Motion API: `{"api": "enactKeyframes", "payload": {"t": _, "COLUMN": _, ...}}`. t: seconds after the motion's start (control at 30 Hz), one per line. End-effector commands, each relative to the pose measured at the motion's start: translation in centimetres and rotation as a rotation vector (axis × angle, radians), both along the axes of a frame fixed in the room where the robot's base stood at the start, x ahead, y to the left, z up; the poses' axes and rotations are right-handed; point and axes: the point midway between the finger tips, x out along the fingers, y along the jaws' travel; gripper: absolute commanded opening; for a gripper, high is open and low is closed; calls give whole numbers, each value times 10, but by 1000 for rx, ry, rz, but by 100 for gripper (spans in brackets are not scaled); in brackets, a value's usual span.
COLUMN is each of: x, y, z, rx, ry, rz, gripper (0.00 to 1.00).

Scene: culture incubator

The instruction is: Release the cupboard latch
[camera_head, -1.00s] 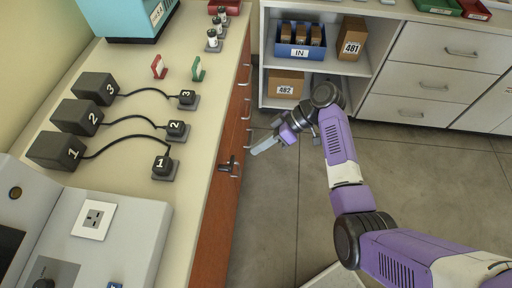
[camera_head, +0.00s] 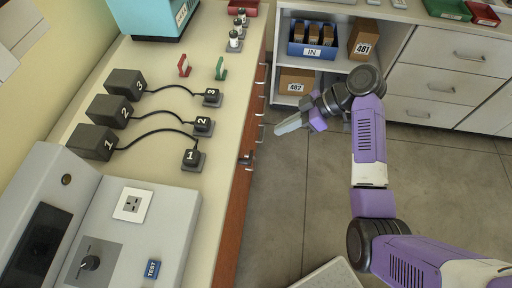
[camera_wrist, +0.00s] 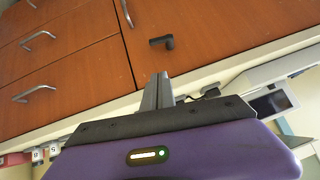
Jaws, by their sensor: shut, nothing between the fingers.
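The cupboard latch (camera_wrist: 161,41) is a small dark lever on the brown cupboard front, just beyond my fingertips in the wrist view. In the head view the latch (camera_head: 246,158) sits near the top edge of the cupboard front (camera_head: 232,215), under the counter. A silver bar handle (camera_wrist: 127,14) is beside it. My gripper (camera_wrist: 158,76) is shut and empty. In the head view my gripper (camera_head: 278,129) points left toward the cupboard and is apart from the latch, on its far side.
The counter (camera_head: 222,125) carries several black adapters (camera_head: 95,141) with cables, and a grey test console (camera_head: 140,225). Drawer handles (camera_head: 262,93) stick out along the cupboard front. A shelf unit (camera_head: 333,65) stands behind my arm. The floor (camera_head: 300,190) beside the cupboard is clear.

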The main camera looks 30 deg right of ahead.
Motion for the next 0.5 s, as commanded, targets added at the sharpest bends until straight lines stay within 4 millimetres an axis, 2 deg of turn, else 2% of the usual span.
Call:
{"api": "enactKeyframes", "payload": {"t": 0.27, "x": 4, "y": 10, "z": -10, "rx": 2, "ry": 3, "rz": 1, "gripper": 0}}
{"api": "enactKeyframes", "payload": {"t": 0.5, "x": 18, "y": 38, "z": -40, "rx": 1, "ry": 4, "rz": 3, "gripper": 0}}
